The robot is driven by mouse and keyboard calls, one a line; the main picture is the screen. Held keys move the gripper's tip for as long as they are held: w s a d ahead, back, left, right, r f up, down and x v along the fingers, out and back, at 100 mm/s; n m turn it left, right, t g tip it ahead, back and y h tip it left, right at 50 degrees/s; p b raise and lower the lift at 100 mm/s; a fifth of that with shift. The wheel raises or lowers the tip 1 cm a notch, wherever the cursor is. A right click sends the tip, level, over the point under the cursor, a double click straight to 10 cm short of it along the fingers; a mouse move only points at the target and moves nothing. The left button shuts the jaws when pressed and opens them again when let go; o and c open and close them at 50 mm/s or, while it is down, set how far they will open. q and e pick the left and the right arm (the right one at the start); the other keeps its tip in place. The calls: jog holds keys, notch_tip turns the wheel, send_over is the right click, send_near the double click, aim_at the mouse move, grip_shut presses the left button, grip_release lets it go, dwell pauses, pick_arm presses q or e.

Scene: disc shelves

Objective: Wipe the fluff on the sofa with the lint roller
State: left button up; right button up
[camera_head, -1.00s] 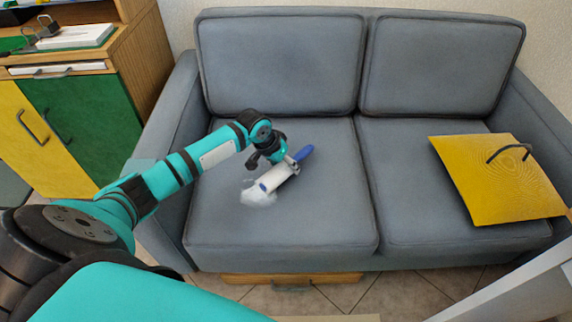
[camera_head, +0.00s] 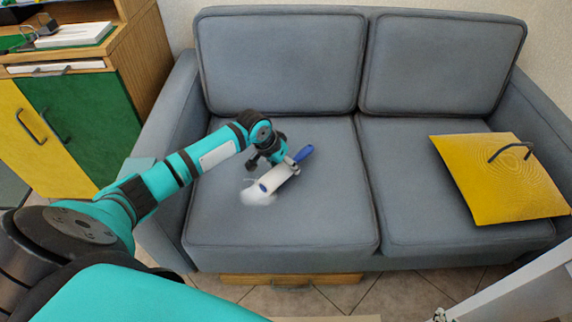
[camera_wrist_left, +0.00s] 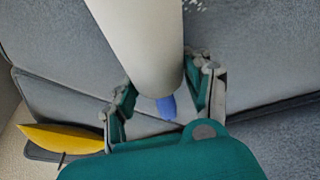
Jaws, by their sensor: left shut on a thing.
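The grey sofa (camera_head: 310,215) fills the middle of the head view. The white fluff (camera_head: 258,196) lies on its left seat cushion. The lint roller has a white roll (camera_head: 276,178) and a blue handle (camera_head: 303,153). My left gripper (camera_head: 286,162) is shut on the lint roller, with the white roll's lower end at the fluff; I cannot tell if it presses on it. In the left wrist view the white roll (camera_wrist_left: 138,40) runs up between the fingers, the blue end (camera_wrist_left: 167,106) shows behind, and a few white specks (camera_wrist_left: 193,5) show at the top. My right gripper is not in view.
A yellow panel (camera_head: 497,182) with a dark handle lies on the right seat cushion. A wooden cabinet with green (camera_head: 85,115) and yellow doors stands at the left. A wooden drawer front (camera_head: 290,280) shows under the sofa. The right cushion's left part is clear.

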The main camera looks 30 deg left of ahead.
pick_arm(q)
jog(key=shift+f, duration=0.6)
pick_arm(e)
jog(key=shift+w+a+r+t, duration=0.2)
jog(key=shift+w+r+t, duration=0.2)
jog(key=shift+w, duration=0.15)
pick_arm(q)
jog(key=shift+f, duration=0.35)
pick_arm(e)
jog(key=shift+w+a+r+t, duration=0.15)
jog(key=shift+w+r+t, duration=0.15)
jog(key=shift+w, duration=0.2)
pick_arm(q)
jog(key=shift+f+b, duration=0.3)
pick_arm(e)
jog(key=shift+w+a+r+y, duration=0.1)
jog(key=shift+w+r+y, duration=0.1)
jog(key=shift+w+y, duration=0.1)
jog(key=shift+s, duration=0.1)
